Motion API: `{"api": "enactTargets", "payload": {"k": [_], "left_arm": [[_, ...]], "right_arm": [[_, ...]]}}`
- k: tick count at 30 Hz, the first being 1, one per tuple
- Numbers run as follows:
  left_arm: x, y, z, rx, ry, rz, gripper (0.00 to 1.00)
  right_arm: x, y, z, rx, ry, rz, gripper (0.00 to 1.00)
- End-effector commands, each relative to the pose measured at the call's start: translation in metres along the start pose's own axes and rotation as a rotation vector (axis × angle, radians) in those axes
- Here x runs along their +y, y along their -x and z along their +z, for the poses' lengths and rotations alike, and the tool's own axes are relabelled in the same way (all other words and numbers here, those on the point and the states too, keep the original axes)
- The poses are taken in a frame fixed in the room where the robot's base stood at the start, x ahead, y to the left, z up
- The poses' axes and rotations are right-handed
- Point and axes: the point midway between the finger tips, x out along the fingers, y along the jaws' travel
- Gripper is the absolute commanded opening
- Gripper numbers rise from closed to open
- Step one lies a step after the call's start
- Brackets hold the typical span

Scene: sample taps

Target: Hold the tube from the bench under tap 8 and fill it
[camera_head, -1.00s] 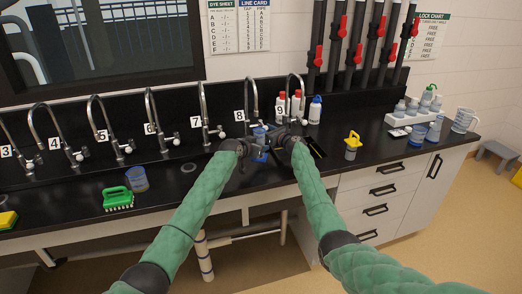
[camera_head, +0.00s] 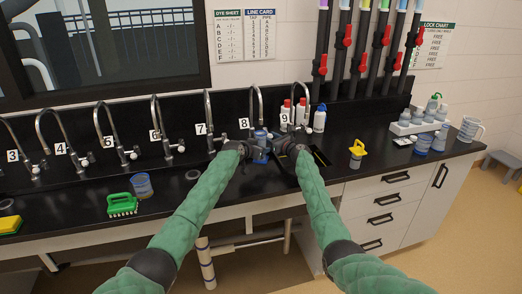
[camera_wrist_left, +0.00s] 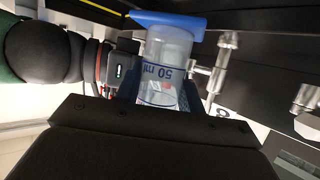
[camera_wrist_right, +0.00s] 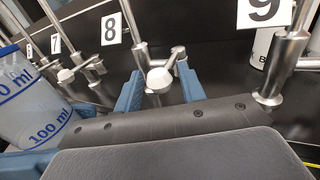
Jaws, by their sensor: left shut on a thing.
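A clear graduated tube with blue markings (camera_wrist_left: 165,72) and a blue edge is gripped in my left gripper (camera_wrist_left: 162,98). It also shows at the left of the right wrist view (camera_wrist_right: 30,105), and its contents are hard to tell. In the head view both grippers are close together in front of tap 8 (camera_head: 257,92), by its label "8" (camera_head: 243,123). My right gripper (camera_wrist_right: 158,95) is open, its blue fingers either side of tap 8's white knob (camera_wrist_right: 160,79); contact is unclear. The spout over the tube's mouth is not clear, and no water is visible.
Tap 7 (camera_head: 208,105) and tap 9 (camera_head: 293,98) flank tap 8.

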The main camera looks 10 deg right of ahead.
Motion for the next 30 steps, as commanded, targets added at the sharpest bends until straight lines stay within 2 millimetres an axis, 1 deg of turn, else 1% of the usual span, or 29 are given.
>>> {"api": "enactTargets", "payload": {"k": [14,30], "left_arm": [[0.001,0.001,0.0,0.0,0.001,0.0,0.16],[0.001,0.001,0.0,0.0,0.0,0.0,0.16]], "right_arm": [[-0.001,0.0,0.0,0.0,0.0,0.0,0.4],[-0.038,0.004,0.0,0.0,-0.001,-0.001,0.4]]}}
